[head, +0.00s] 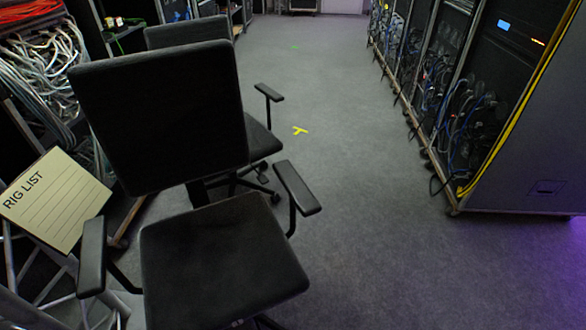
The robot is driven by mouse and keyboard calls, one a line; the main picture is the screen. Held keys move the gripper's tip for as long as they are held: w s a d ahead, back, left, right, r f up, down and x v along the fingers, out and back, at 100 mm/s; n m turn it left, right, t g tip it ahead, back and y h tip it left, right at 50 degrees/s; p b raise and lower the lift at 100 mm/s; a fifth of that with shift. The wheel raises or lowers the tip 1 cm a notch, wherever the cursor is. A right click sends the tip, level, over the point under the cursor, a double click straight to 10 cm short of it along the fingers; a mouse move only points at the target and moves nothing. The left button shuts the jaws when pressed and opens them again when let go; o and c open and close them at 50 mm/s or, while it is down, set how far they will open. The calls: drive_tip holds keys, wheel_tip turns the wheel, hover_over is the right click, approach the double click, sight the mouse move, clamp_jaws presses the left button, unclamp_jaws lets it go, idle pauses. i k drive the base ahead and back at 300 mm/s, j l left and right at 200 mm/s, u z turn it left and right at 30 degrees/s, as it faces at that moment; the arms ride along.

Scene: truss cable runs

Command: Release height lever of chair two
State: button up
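Two dark office chairs stand one behind the other on the left of the head view. The near chair (218,262) faces me with its seat, tall backrest (160,117) and both armrests showing. The far chair (262,142) is partly hidden behind that backrest; one armrest, part of its seat and part of its base show. No label shows which is chair two. I cannot make out a height lever on either chair; the underside of the near seat is hidden. My gripper is not in view.
A "RIG LIST" board (55,200) leans at the left by metal truss tubes. Bundled cables (45,75) hang behind it. Wheeled equipment racks (470,90) with cables line the right. The grey carpet aisle (350,190) between is clear, with a yellow tape mark (300,131).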

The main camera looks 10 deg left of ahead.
sight(261, 178)
drive_tip(key=i+l+z, duration=0.7)
drive_tip(key=i, duration=0.3)
drive_tip(key=i+u, duration=0.3)
drive_tip(key=i, duration=0.25)
drive_tip(key=i+l+u, duration=0.2)
drive_tip(key=i+u, duration=0.15)
drive_tip(key=i, duration=0.2)
drive_tip(key=i+j+u, duration=0.1)
drive_tip(key=i+u, duration=0.55)
drive_tip(key=u, duration=0.2)
drive_tip(key=i+u, duration=0.45)
drive_tip(key=i+l+u, duration=0.2)
drive_tip(key=u, duration=0.2)
drive_tip(key=i+l+u, duration=0.25)
